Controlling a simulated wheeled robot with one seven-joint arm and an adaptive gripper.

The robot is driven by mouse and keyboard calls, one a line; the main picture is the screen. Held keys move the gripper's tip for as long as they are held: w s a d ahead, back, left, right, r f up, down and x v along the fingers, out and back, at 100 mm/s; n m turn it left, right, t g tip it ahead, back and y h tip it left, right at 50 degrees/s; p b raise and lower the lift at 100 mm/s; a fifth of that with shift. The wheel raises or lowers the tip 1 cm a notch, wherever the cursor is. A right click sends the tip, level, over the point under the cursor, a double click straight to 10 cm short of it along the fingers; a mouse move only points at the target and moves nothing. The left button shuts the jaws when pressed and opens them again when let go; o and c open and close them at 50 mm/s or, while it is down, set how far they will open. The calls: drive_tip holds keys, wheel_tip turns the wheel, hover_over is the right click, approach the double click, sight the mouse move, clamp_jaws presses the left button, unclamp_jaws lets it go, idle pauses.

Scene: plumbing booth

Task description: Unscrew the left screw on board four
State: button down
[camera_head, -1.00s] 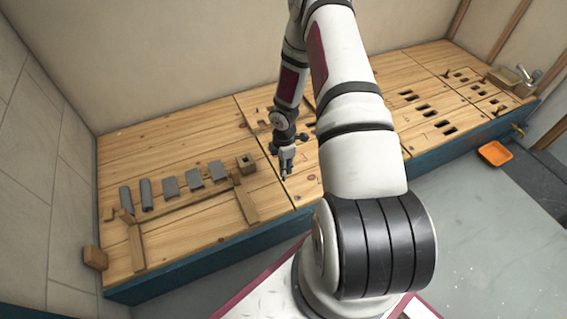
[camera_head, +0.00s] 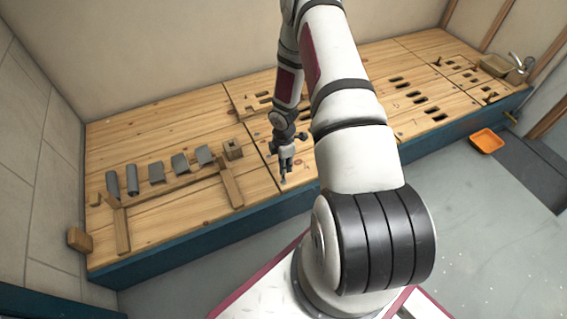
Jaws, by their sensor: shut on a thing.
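My gripper (camera_head: 283,179) points down over the front part of the wooden bench top, close to the seam between the left board and the one beside it. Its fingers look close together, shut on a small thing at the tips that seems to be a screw. At this size I cannot tell whether the screw is in its hole or clear of the wood. The board section with dark slots (camera_head: 263,97) lies behind my gripper. My arm hides much of the middle boards. No board number can be read.
On the left board stand grey pieces (camera_head: 156,172), a wooden block with a hole (camera_head: 233,149) and wooden strips (camera_head: 230,184). Slotted boards (camera_head: 415,97), a faucet (camera_head: 519,63) and a basin (camera_head: 495,64) are at right. An orange tray (camera_head: 487,141) lies on the floor.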

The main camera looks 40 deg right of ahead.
drive_tip(key=shift+f+b, duration=1.25)
drive_tip(key=shift+f, duration=0.5)
drive_tip(key=n+p, duration=0.1)
drive_tip(key=n, duration=0.4)
drive_tip(key=shift+r+n, duration=0.15)
drive_tip(key=shift+n, duration=0.15)
drive_tip(key=n+p, duration=0.2)
drive_tip(key=n, duration=0.3)
drive_tip(key=n+p, duration=0.2)
drive_tip(key=n, duration=0.8)
drive_tip(key=shift+p, duration=0.35)
drive_tip(key=shift+m, duration=0.6)
drive_tip(key=shift+r+p, duration=2.65)
drive_tip(key=shift+r, duration=1.25)
